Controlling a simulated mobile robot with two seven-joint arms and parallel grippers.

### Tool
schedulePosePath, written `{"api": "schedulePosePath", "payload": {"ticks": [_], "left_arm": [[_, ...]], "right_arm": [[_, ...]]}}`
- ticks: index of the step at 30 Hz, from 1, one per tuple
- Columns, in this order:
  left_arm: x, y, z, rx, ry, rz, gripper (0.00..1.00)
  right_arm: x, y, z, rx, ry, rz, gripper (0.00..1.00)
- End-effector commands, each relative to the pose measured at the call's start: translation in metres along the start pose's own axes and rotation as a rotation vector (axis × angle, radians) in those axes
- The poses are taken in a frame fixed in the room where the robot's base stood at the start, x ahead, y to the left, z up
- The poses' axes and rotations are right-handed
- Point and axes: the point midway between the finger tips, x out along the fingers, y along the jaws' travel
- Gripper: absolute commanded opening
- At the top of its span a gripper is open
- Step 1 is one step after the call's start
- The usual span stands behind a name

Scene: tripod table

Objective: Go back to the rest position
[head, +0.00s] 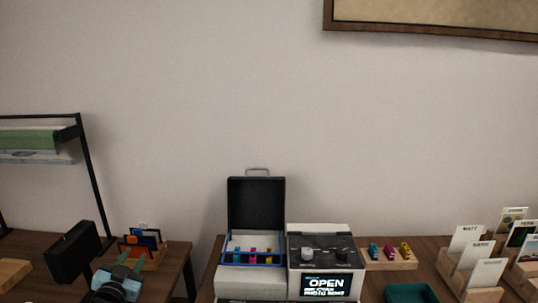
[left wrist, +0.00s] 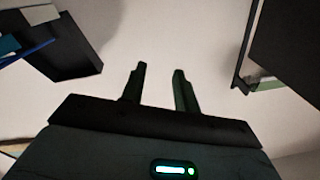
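My left gripper (head: 130,264) is low on the left in the head view, in front of the brown table with the card holder. In the left wrist view its two dark fingers (left wrist: 160,90) stand apart with nothing between them, only pale wall behind. My right gripper is in neither view.
A black rack (head: 92,180) stands left, near a small card holder (head: 153,256).

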Motion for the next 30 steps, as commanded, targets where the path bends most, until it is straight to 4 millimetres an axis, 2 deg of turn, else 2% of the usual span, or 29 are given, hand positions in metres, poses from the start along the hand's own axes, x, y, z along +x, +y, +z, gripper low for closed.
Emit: {"api": "schedulePosePath", "payload": {"ticks": [3, 8, 17, 20, 23, 27, 30], "left_arm": [[-0.001, -0.001, 0.023, -0.014, -0.124, -0.004, 0.31], [-0.007, 0.003, 0.051, -0.030, -0.275, 0.012, 0.31], [-0.077, 0.069, 0.107, -0.057, -0.368, 0.107, 0.31], [-0.110, 0.094, 0.125, -0.074, -0.401, 0.143, 0.31], [-0.153, 0.123, 0.145, -0.096, -0.444, 0.185, 0.31], [-0.227, 0.164, 0.167, -0.140, -0.515, 0.245, 0.31], [-0.282, 0.188, 0.175, -0.176, -0.568, 0.282, 0.31]], "right_arm": [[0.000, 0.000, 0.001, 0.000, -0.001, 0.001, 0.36], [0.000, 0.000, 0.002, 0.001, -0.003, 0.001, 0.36], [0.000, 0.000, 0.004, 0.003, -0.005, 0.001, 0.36], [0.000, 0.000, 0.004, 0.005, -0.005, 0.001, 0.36], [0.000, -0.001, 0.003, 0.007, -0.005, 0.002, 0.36], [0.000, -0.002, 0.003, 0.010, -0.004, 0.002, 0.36], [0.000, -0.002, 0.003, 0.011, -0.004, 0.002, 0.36]]}}
